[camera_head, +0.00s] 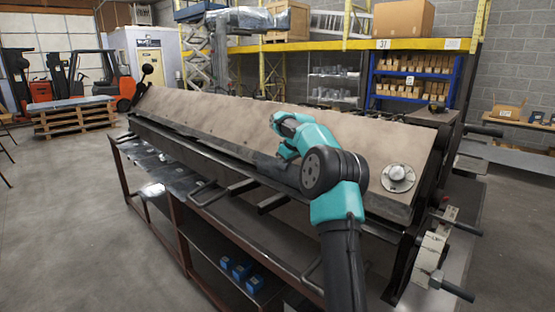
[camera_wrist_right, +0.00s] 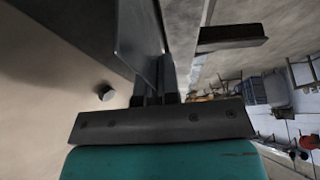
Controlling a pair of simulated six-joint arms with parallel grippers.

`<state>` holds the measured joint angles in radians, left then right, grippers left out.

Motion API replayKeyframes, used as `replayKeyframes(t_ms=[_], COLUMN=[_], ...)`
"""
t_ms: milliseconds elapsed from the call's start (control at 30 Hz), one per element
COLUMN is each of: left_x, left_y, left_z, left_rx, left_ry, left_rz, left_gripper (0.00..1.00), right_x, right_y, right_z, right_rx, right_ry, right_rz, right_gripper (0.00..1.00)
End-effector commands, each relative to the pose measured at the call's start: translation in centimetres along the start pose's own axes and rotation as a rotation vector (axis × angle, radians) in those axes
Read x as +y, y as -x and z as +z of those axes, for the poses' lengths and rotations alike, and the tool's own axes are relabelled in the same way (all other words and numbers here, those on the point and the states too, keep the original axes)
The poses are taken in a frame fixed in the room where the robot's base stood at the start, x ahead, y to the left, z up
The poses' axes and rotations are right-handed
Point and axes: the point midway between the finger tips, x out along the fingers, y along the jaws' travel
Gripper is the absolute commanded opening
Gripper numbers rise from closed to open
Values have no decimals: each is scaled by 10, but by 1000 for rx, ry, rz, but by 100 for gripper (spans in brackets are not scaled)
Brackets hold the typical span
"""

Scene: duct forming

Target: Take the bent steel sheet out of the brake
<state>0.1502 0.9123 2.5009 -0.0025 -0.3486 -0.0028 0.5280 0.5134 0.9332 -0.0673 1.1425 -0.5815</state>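The brake (camera_head: 220,117) is a long machine with a beige upper beam and a dark front edge. It runs across the head view. My right arm reaches over its front, with the right gripper (camera_head: 281,157) low at the slot beneath the beam, mostly hidden by its own wrist. In the right wrist view, a grey steel sheet (camera_wrist_right: 139,38) stands right at the dark fingers of the right gripper (camera_wrist_right: 154,96). Whether the fingers are closed on it is not clear. In the head view I cannot separate the sheet from the brake's dark edge. My left gripper is out of view.
Handles (camera_head: 222,193) stick out from the brake's front. Blue boxes (camera_head: 240,270) sit on its lower shelf. A pallet (camera_head: 75,118) and orange forklifts (camera_head: 112,80) stand at the back left. The floor (camera_head: 75,220) at the left is clear.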

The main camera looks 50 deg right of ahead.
Motion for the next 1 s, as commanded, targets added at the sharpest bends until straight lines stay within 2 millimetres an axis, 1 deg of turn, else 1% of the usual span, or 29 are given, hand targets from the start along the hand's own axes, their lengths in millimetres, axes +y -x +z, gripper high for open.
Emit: replayKeyframes(t_ms=[333, 667, 1000], left_x=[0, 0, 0], left_y=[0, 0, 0], left_z=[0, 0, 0], left_rx=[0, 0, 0], left_ry=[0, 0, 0], left_rz=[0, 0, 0], left_gripper=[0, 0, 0], right_x=[0, 0, -2], right_y=[1, 8, 8], right_z=[0, -4, -4], right_rx=[2, 2, 1], right_ry=[1, 1, 1], right_rz=[1, 1, 1], right_gripper=[0, 0, 0])
